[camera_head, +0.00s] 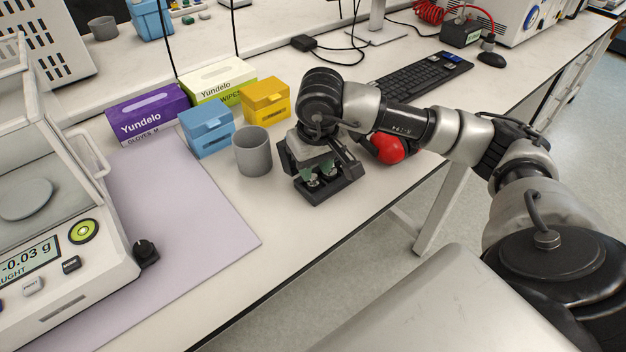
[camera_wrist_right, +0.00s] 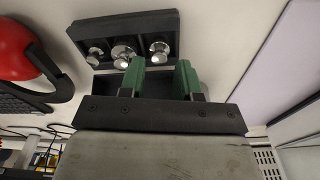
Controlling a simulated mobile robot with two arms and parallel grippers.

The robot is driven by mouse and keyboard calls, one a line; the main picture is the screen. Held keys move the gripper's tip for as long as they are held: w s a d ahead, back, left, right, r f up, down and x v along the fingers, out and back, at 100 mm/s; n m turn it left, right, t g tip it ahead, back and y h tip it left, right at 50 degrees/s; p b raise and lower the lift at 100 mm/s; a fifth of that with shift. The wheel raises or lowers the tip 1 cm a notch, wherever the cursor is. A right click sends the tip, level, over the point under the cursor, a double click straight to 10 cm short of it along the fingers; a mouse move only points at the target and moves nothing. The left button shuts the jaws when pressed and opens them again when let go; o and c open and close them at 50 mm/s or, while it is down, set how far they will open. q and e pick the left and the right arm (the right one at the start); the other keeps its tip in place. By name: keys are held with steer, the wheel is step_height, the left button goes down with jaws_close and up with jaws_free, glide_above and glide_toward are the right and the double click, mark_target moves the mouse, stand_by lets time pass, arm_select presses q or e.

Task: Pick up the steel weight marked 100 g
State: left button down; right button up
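Several knobbed steel weights stand in a black holder (camera_head: 325,193) on the bench in the head view. The right wrist view shows a small weight (camera_wrist_right: 95,56), a larger middle weight (camera_wrist_right: 123,54) and another weight (camera_wrist_right: 159,51) in the holder (camera_wrist_right: 125,24). No mark on them is legible, so I cannot tell which is the 100 g one. My right gripper (camera_head: 319,168) is over the holder, pointing down. Its green fingers are apart with nothing held between them in the wrist view (camera_wrist_right: 161,72). My left gripper is not in view.
A grey cup (camera_head: 252,152) stands just left of the holder, with blue (camera_head: 207,132) and yellow (camera_head: 266,101) boxes behind. A red round object (camera_head: 388,148) is close on the right. A balance (camera_head: 75,255) stands at left. The bench's front edge is near the holder.

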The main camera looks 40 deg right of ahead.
mark_target(313, 176)
steer(key=shift+w+f, duration=0.15)
steer(key=shift+f, duration=0.65)
steer(key=shift+w+f, duration=0.15)
steer(key=shift+f, duration=0.6)
steer(key=shift+c, duration=0.5)
steer(key=c, duration=0.5)
steer(key=shift+r, duration=0.1)
